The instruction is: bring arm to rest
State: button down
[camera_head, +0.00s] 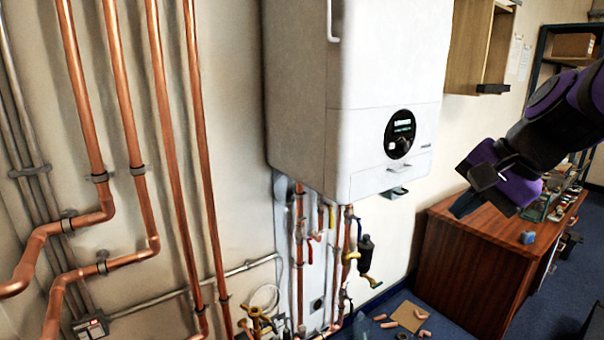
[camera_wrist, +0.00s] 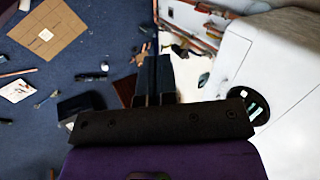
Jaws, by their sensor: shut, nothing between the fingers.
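My gripper (camera_head: 468,203) is at the right of the head view, on my purple and black arm. It is in the air to the right of the white boiler and in front of the wooden cabinet, and its dark fingers point down and left. In the wrist view my gripper (camera_wrist: 154,75) shows as two dark fingers side by side, shut with nothing between them.
Copper pipes (camera_head: 165,130) run down the wall at left. Valves and a black fitting (camera_head: 366,252) hang below the boiler. A wooden cabinet (camera_head: 470,265) with small items on top stands at right. Cardboard (camera_wrist: 48,30) and loose parts lie on the blue floor (camera_wrist: 100,45).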

jog(key=s+d+n+h, duration=0.4)
jog(key=s+d+n, duration=0.2)
jog(key=s, duration=0.6)
jog(key=r+n, duration=0.1)
jog(key=n, duration=0.1)
jog(key=shift+n+t+h, duration=0.3)
jog(key=shift+n+t, duration=0.1)
